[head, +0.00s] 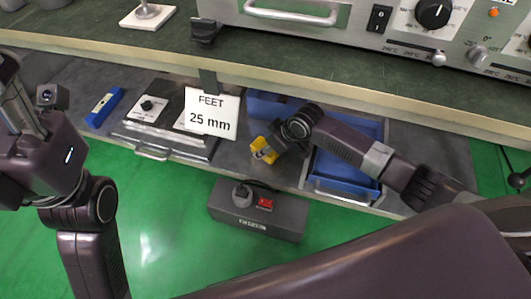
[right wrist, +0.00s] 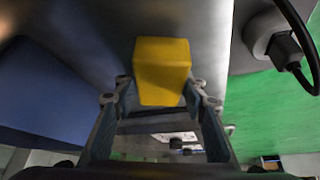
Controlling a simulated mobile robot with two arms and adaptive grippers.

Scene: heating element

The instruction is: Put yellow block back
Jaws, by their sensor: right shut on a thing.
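The yellow block (head: 264,150) is in my right gripper (head: 274,148), at the lower shelf to the left of the blue drawer. In the right wrist view the block (right wrist: 162,70) sits between the two fingers of the gripper (right wrist: 160,95), which are shut on it. I cannot tell whether the block touches the shelf surface. My left arm (head: 50,150) is at the left edge of the head view; its fingertips are not clearly visible.
A blue tray (head: 345,178) lies right of the block, partly behind my right arm. A sign reading "FEET 25 mm" (head: 211,112) hangs left of it. A grey power box (head: 258,212) stands below on the green floor.

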